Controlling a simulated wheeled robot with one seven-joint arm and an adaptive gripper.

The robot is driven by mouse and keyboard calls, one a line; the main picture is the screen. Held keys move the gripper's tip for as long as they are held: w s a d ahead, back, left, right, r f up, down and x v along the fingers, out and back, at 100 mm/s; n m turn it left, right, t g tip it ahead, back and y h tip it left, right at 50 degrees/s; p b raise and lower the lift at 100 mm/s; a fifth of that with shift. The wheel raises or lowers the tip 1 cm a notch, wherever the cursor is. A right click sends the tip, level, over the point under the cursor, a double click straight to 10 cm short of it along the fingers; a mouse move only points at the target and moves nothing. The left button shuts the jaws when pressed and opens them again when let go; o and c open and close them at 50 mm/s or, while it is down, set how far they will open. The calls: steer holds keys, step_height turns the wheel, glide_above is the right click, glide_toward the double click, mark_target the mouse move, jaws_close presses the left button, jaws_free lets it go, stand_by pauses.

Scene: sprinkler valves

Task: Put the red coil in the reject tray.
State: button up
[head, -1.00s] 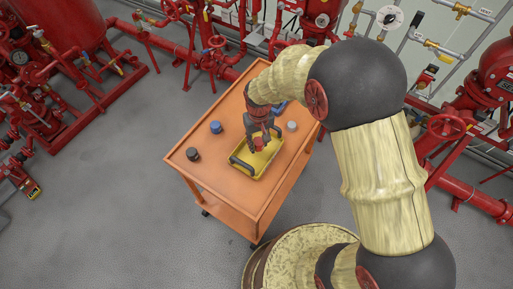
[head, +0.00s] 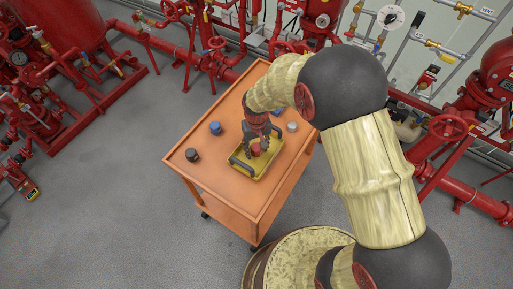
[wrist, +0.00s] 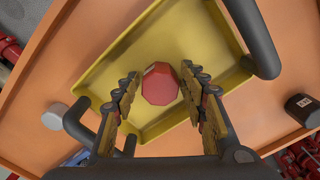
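The red coil (head: 256,149) is inside the yellow reject tray (head: 238,172), a shallow tray with dark handles on an orange cart. In the wrist view the red coil (wrist: 160,86) lies between my two fingers, over the tray floor (wrist: 110,72). My gripper (head: 257,141) points down over the tray. In the wrist view my gripper (wrist: 160,82) is open, with a narrow gap on each side of the coil. The coil looks to be resting on the tray floor, just below the fingertips.
The orange cart top (head: 225,182) also carries a black coil (head: 192,154), a blue coil (head: 215,128) and a grey coil (head: 292,127). Something blue behind my gripper is partly hidden. Red pipes and valves (head: 445,127) stand behind the cart.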

steer(key=shift+o, duration=0.4)
steer(key=s+d+r+t+p, duration=0.1)
steer(key=d+r+p, duration=0.1)
steer(key=r, duration=0.9)
steer(key=s+d+r+p, duration=0.1)
steer(key=d+r, duration=0.1)
steer(key=r, duration=1)
steer(key=s+d+r+m+t, duration=0.1)
steer(key=s+d+r+t, duration=0.1)
steer(key=s+d+r, duration=0.3)
steer(key=s+d+r+m+t, duration=0.1)
steer(key=s+d+r+t, duration=0.1)
steer(key=s+d+r, duration=0.3)
steer(key=s+r, duration=0.4)
steer(key=s, duration=0.4)
steer(key=shift+d+m+t, duration=0.15)
steer(key=shift+m+t, duration=0.15)
steer(key=shift+m, duration=0.1)
steer(key=shift+r, duration=0.1)
